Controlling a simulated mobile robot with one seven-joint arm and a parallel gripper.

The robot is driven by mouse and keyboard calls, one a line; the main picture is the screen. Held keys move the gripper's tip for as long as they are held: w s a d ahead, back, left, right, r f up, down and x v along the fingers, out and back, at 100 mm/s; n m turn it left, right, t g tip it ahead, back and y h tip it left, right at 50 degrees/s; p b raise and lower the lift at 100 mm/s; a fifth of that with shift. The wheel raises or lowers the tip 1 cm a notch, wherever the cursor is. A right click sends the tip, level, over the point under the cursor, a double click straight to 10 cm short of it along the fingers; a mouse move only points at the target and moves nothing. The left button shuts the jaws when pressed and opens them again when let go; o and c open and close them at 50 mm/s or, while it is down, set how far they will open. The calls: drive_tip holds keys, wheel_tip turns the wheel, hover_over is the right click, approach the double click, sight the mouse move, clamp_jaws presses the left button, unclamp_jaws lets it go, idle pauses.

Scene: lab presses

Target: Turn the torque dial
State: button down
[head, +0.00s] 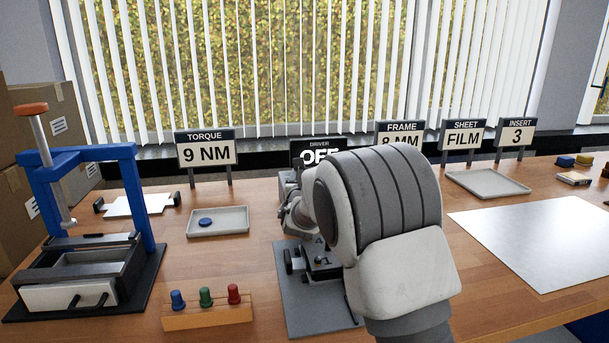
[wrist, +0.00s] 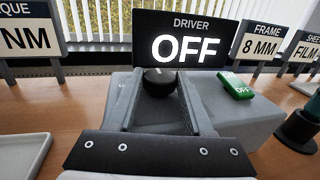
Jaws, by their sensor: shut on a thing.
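The torque dial (wrist: 160,84) is a round black knob on a grey driver housing (wrist: 258,118), below the lit sign DRIVER OFF (wrist: 180,40). My gripper (wrist: 162,80) has its two grey fingers on either side of the knob and is shut on it. The torque sign (head: 207,148) reads 9 NM in the head view.
A green labelled block (wrist: 234,84) sits on the housing right of the dial. Left are a blue-framed press (head: 146,200), a tray with a blue disc (head: 232,222) and a wooden rack with coloured knobs (head: 210,316). A silvery sheet (head: 540,240) lies on the right.

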drive_tip(key=shift+a+r+m+h+p, duration=0.15)
drive_tip(key=shift+m+h+p, duration=0.15)
drive_tip(key=shift+h+p, duration=0.15)
drive_tip(key=shift+m+h+p, duration=0.4)
drive_tip(key=shift+h+p, duration=0.25)
drive_tip(key=shift+p, duration=0.15)
drive_tip(key=m+h+p, duration=0.1)
drive_tip(key=m+g+h+p, duration=0.1)
drive_tip(key=h+p, duration=0.1)
drive_tip(key=m+h+p, duration=0.1)
drive_tip(key=h+p, duration=0.1)
drive_tip(key=shift+a+r+g, duration=0.15)
drive_tip(key=shift+a+g, duration=0.15)
drive_tip(key=m+g+h+p, duration=0.1)
drive_tip(key=h, duration=0.1)
drive_tip(key=m+g+h+p, duration=0.1)
drive_tip(key=m+h+p, duration=0.1)
drive_tip(key=shift+w+a+f+m+g, duration=0.2)
drive_tip(key=shift+m+g, duration=0.1)
drive_tip(key=shift+g, duration=0.1)
drive_tip(key=shift+f+m+g+h+p, duration=0.1)
drive_tip(key=shift+m+g+h+p, duration=0.3)
drive_tip(key=shift+m+g+h, duration=0.4)
drive_tip(key=shift+w+m+g+h, duration=0.1)
drive_tip(key=shift+m+g+h, duration=0.4)
drive_tip(key=shift+g+h, duration=0.2)
drive_tip(key=shift+c, duration=1.5)
unclamp_jaws()
